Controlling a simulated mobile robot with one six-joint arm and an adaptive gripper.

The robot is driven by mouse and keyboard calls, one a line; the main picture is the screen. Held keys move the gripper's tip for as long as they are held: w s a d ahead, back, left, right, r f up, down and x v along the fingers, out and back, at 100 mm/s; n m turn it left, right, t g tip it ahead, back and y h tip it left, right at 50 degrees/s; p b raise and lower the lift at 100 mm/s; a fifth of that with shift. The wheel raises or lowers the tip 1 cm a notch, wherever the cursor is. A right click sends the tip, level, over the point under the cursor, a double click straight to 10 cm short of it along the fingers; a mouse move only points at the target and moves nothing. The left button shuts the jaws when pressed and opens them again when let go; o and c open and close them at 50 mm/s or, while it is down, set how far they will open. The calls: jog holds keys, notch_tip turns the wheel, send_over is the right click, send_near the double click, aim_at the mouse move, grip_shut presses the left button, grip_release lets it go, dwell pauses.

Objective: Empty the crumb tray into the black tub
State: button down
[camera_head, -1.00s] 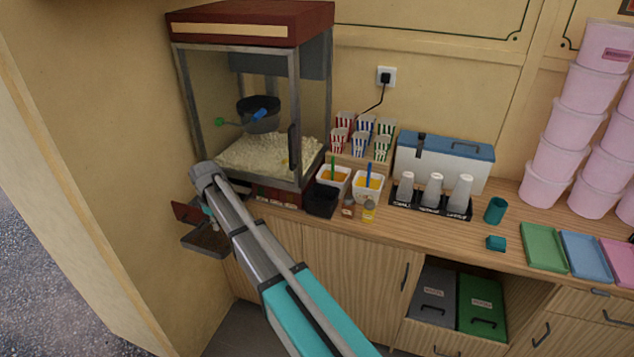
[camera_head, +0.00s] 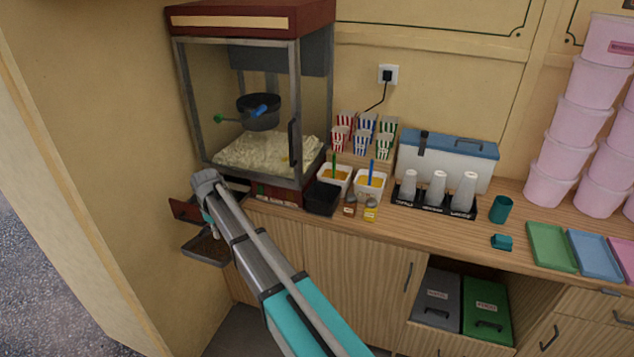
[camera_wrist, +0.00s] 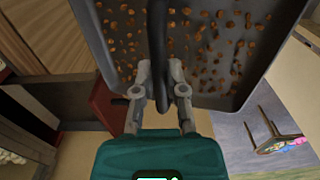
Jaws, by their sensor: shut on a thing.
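The crumb tray (camera_head: 207,254) is a dark, shallow tray held out beyond the counter's left end, below the popcorn machine. In the wrist view the tray (camera_wrist: 245,85) fills the top, with many brown crumbs scattered over its floor. My gripper (camera_wrist: 163,95) is shut on its black handle. In the head view my gripper (camera_head: 207,212) is partly hidden by my arm. The black tub (camera_head: 322,198) stands upright on the counter, in front of the popcorn machine's right corner; its inside looks dark.
The popcorn machine (camera_head: 300,110) stands above the tray. A dark red panel (camera_head: 186,209) juts out at its lower left, close to my gripper. White sauce tubs (camera_head: 370,185) and small shakers (camera_head: 370,211) crowd the black tub's right side. The left wall (camera_head: 110,150) is close.

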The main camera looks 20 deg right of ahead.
jog(key=shift+f+b, duration=0.95)
jog(key=shift+f, duration=0.45)
